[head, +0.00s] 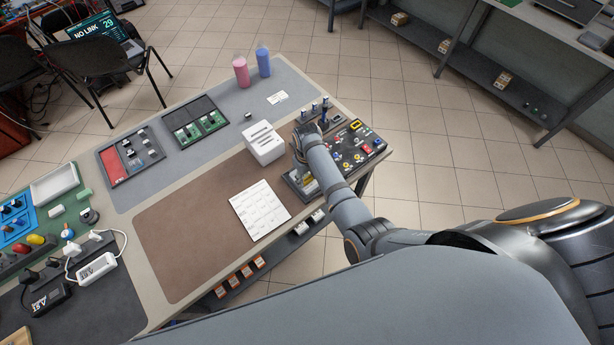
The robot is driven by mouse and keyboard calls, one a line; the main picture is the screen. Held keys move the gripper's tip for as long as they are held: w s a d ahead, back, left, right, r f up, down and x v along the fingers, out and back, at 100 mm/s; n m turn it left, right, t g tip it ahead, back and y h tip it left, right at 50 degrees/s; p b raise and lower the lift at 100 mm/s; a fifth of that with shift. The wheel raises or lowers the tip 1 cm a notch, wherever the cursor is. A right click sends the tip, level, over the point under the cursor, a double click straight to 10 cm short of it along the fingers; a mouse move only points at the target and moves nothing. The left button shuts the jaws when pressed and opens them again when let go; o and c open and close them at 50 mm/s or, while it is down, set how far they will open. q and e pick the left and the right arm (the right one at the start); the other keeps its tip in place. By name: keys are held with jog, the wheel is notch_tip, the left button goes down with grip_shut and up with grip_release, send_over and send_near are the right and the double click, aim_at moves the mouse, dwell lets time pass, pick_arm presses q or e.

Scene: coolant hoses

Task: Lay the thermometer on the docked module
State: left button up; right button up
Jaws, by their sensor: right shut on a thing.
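My right gripper (306,131) is at the far right end of the bench, seen from above and behind my arm. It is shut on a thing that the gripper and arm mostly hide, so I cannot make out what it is. I cannot pick out the thermometer for sure. A panel with coloured connectors (357,147) lies just right of the gripper, with a small yellow-framed part (356,125) at its back. I cannot tell which unit is the docked module. A white slotted box (264,143) stands left of the gripper. My left gripper is not in view.
Trays with parts (131,157) and green boards (201,122) lie behind. Pink (241,72) and blue (263,61) bottles stand at the back. Cabled devices (96,268) crowd the left.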

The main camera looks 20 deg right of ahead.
aim_at(307, 178)
jog(key=o, duration=1)
jog(key=shift+c, duration=0.2)
jog(key=o, duration=0.3)
jog(key=shift+w+f, duration=0.15)
notch_tip(307, 178, up, 4)
jog(key=p, duration=0.4)
jog(key=shift+r, duration=0.25)
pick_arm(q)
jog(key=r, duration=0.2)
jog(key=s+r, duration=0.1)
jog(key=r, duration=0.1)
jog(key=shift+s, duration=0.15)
pick_arm(e)
notch_tip(307, 178, up, 8)
